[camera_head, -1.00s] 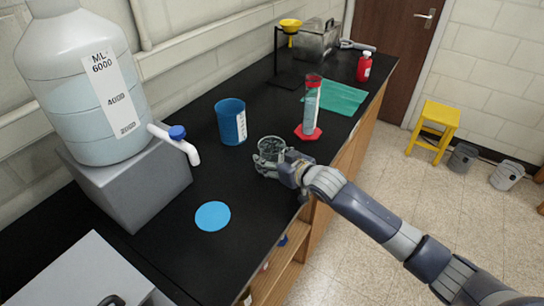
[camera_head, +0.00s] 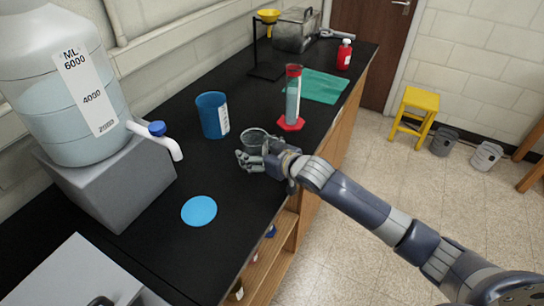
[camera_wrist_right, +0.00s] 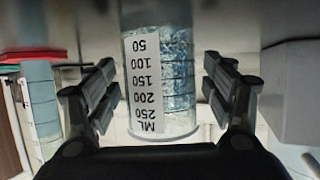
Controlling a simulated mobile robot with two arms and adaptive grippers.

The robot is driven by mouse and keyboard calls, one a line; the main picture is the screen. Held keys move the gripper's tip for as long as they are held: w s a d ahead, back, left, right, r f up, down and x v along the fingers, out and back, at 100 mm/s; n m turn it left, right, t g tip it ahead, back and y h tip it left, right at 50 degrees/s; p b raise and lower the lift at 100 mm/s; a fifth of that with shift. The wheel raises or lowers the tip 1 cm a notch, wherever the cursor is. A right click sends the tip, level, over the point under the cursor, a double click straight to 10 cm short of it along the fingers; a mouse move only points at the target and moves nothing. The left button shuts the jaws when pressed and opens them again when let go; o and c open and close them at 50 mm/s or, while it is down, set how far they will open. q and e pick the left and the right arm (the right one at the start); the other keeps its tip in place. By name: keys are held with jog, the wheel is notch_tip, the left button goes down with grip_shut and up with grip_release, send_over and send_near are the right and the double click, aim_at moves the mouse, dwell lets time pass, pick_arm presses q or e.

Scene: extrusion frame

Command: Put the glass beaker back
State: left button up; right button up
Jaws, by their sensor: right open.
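The glass beaker (camera_head: 254,137) stands on the black bench, in front of the blue jug. My right gripper (camera_head: 250,161) is at the near side of the beaker, low over the bench, with its fingers apart. In the right wrist view the beaker (camera_wrist_right: 162,75) appears upside down between the two spread fingers (camera_wrist_right: 158,95), with a visible gap on each side. Its white scale label reads up to 250 ML, and its contents look clear and bluish. A flat blue disc (camera_head: 199,210) lies bare on the bench nearer to me. My left gripper is not in view.
A blue jug (camera_head: 210,116) and a red-based cylinder (camera_head: 292,98) stand close behind the beaker. A large water carboy (camera_head: 62,90) with a tap sits on a grey block (camera_head: 110,185) at left. A green cloth (camera_head: 322,86) lies farther back. Bench around the disc is clear.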

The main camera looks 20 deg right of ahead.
jog(key=b+v, duration=0.1)
jog(key=v, duration=1)
jog(key=shift+f, duration=0.1)
